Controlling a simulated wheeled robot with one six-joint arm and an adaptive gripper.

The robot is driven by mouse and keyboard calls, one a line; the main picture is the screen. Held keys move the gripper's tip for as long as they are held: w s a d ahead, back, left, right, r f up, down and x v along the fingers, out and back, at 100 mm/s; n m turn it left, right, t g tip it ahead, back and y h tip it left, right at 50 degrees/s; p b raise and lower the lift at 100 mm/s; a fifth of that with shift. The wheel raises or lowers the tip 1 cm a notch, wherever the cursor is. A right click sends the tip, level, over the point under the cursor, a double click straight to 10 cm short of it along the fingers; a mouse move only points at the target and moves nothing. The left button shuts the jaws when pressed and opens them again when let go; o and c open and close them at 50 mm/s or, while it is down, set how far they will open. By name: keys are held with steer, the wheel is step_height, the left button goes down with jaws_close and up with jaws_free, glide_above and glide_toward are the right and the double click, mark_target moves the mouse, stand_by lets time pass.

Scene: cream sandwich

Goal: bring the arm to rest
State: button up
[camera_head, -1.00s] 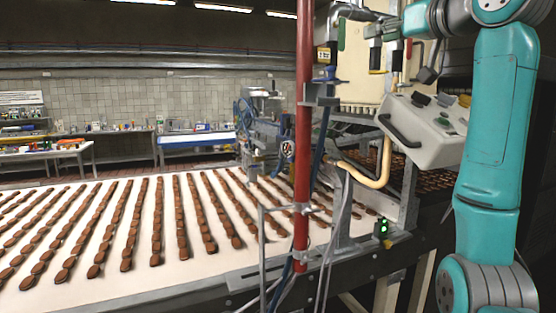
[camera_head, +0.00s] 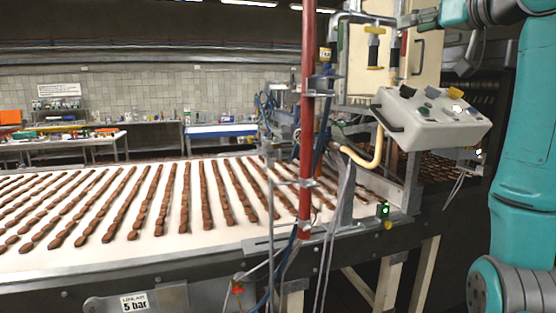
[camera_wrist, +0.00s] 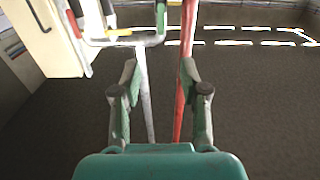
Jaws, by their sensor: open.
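My gripper (camera_wrist: 157,80) shows in the wrist view with its two fingers spread apart and nothing between them. Behind the gap, farther off, are a grey pipe (camera_wrist: 144,90) and a red pole (camera_wrist: 186,45). In the head view my teal arm runs along the right edge, bent at the top.
A conveyor (camera_head: 110,255) with rows of brown biscuits fills the left and middle. The red pole (camera_head: 307,120) stands at its near edge. A control box (camera_head: 430,118) with knobs hangs close to my arm. Benches (camera_head: 100,140) stand at the back left.

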steer(key=w+f+m+h, duration=0.15)
steer(key=w+f, duration=0.25)
steer(key=f, duration=1.1)
steer(key=w+f+m, duration=0.2)
steer(key=w+f, duration=0.2)
steer(key=f, duration=1.2)
steer(key=s+a+f+m+h, duration=0.1)
steer(key=s+f, duration=0.2)
steer(key=f, duration=0.7)
steer(key=s+a+f+m+h, duration=0.1)
steer(key=s+f, duration=0.2)
steer(key=f, duration=0.8)
steer(key=s+f+h, duration=0.1)
steer(key=s+f, duration=0.3)
steer(key=f, duration=0.6)
steer(key=s+a+f+g+h, duration=0.1)
steer(key=s+a+f, duration=0.1)
steer(key=s+f, duration=0.9)
steer(key=s+a+f, duration=0.2)
steer(key=s+f, duration=0.5)
steer(key=s, duration=0.8)
steer(key=s+a+r+n, duration=0.1)
steer(key=s+r, duration=0.1)
steer(key=s, duration=1.2)
steer(key=s+a+r+g, duration=0.1)
steer(key=s+r, duration=0.1)
steer(key=s, duration=1.2)
steer(key=shift+s+a+r+n, duration=0.15)
steer(key=shift+a+n, duration=0.15)
steer(key=shift+n, duration=0.05)
